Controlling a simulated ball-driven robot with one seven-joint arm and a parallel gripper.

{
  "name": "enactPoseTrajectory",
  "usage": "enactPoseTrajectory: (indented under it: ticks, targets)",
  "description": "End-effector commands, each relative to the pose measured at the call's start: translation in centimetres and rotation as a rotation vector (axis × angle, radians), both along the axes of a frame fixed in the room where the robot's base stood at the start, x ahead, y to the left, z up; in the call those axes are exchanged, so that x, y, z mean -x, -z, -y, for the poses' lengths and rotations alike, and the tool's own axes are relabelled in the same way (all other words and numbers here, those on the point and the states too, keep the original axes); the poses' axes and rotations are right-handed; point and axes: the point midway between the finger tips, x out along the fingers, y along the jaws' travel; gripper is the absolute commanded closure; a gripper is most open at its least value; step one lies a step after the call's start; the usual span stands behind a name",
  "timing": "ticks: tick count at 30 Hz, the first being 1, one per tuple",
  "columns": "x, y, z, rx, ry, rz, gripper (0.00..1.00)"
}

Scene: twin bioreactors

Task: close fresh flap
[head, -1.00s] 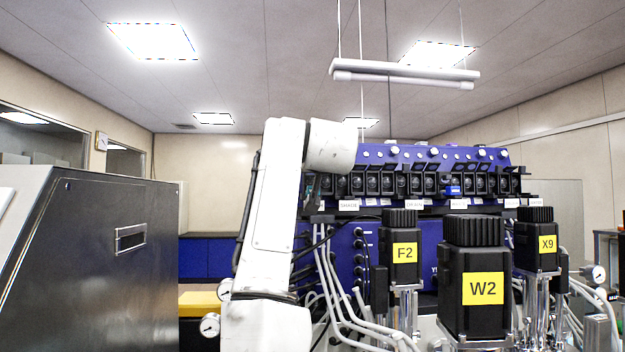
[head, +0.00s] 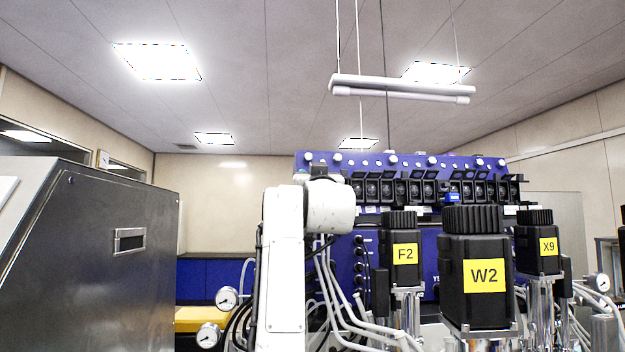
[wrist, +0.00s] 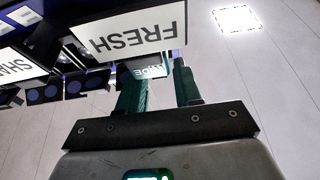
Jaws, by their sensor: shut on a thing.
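In the wrist view a white sign reading FRESH (wrist: 135,30) shows upside down, close above my gripper (wrist: 158,74). The two teal fingers stand a little apart, shut on the fresh flap, of which only a small part with a white label (wrist: 150,72) shows between them. The rest of the flap and its hinge are hidden, so I cannot tell how far it is open. In the head view my arm stands before the left end of a blue pinch-valve row (head: 400,164); the gripper is hidden there behind my arm.
Black motor heads labelled F2 (head: 400,275), W2 (head: 478,290) and X9 (head: 540,255) stand in front of the row on the right. Pale tubes (head: 340,310) hang below it. A grey steel cabinet (head: 90,270) fills the left. Pressure gauges (head: 227,299) stand beside my arm.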

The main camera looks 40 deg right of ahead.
Motion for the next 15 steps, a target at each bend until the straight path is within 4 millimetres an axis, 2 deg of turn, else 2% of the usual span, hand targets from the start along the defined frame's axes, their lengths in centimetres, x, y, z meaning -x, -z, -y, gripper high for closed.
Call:
enactPoseTrajectory:
  ticks: [5,6,8,15]
  targets:
    - [-0.05,0.13,-0.05,-0.001,0.0,-0.003,0.96]
    - [-0.05,0.13,-0.05,-0.001,0.0,-0.003,0.64]
    - [-0.05,0.12,-0.04,-0.001,0.0,-0.003,0.58]
    - [0.0,0.11,-0.04,0.0,0.0,-0.002,0.57]
